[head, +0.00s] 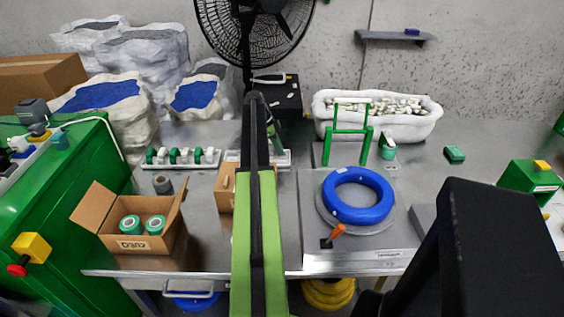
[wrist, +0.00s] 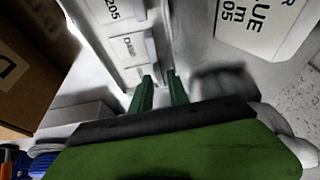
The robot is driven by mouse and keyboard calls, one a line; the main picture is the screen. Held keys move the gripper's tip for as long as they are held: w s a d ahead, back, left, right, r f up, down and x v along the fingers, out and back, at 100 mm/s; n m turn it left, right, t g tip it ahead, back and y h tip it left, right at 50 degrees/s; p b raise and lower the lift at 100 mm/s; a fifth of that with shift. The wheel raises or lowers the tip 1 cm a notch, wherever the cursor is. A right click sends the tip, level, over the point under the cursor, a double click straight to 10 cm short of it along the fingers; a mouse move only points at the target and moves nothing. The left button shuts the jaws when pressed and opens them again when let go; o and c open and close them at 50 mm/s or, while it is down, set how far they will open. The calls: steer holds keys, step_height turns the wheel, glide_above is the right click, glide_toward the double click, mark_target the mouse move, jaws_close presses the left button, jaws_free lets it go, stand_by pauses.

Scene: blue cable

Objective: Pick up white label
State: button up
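In the wrist view, a white label (wrist: 262,22) with large dark print, partly cut off by the top edge, lies at the upper right. Its readable print includes "UE", "m" and "05". Smaller white labels, one ending in "205" (wrist: 112,12) and one starting with "D" (wrist: 128,46), sit on a pale panel at the upper middle. My gripper (wrist: 160,77) has two green fingers with a gap between them, near the lower end of that panel. I see nothing held, and contact with the panel cannot be told.
In the head view, a blue cable coil (head: 357,212) lies on the workbench, with a green frame (head: 348,132) and white bin (head: 376,132) behind. An open cardboard box (head: 138,241) holds green-white rolls. A green cabinet (head: 75,200) stands left. Bench space behind the coil's right is fairly clear.

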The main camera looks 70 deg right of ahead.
steer(key=shift+s+d+f, duration=0.1)
steer(key=shift+s+f, duration=0.05)
steer(key=shift+f, duration=0.5)
steer(key=shift+r, duration=0.2)
jaws_close()
steer(key=shift+r, duration=0.15)
